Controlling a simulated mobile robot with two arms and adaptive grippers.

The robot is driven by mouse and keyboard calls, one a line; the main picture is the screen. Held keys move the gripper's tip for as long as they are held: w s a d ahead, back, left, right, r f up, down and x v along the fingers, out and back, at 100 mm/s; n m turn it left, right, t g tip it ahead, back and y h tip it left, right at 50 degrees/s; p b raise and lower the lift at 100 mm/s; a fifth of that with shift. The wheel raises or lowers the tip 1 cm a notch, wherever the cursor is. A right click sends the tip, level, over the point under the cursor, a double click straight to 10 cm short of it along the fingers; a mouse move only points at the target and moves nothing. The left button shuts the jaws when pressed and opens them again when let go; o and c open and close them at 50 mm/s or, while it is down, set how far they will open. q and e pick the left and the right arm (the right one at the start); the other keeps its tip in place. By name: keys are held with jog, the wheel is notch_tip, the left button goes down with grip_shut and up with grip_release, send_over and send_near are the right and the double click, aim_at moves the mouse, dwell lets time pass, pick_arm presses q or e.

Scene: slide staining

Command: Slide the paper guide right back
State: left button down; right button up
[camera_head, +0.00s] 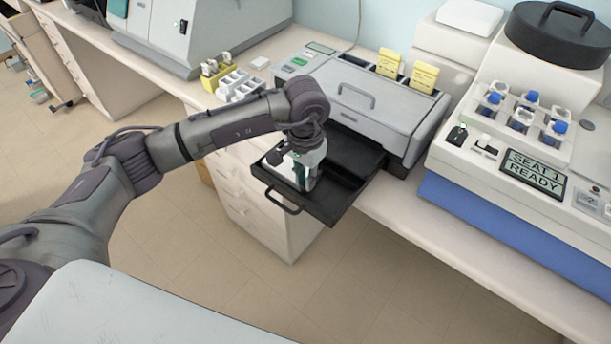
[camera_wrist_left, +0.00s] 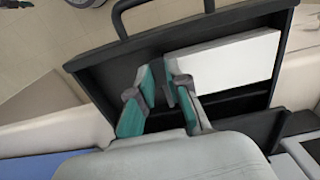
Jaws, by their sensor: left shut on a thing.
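The black paper tray (camera_head: 338,208) is pulled out from the front of the grey printer-like machine (camera_head: 375,113). My left gripper (camera_head: 304,178) reaches down into the tray. In the left wrist view its teal-padded fingers (camera_wrist_left: 167,88) stand inside the tray (camera_wrist_left: 105,75), close together on a small dark piece, apparently the paper guide, mostly hidden between the pads. A white paper stack (camera_wrist_left: 235,60) lies in the tray, right beside the fingers in the wrist view. My right gripper is not in view.
The tray's handle (camera_head: 283,207) sticks out beyond the counter edge. A white rack (camera_head: 238,84) stands left of the machine. At right stands a stainer with blue-capped bottles (camera_head: 560,127) and a display (camera_head: 533,174) reading "SEAT 1 READY". Floor in front is clear.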

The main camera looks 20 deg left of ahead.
pick_arm(q)
jog(key=shift+d+f, duration=0.1)
jog(key=shift+d, duration=0.25)
jog(key=d+b, duration=0.1)
jog(key=s+d+b, duration=0.1)
jog(key=d, duration=0.1)
jog(key=shift+s+d, duration=0.2)
jog(key=shift+d, duration=0.15)
jog(key=c, duration=1.1)
grip_release()
notch_tip(320, 180, up, 12)
jog(key=shift+r, duration=0.15)
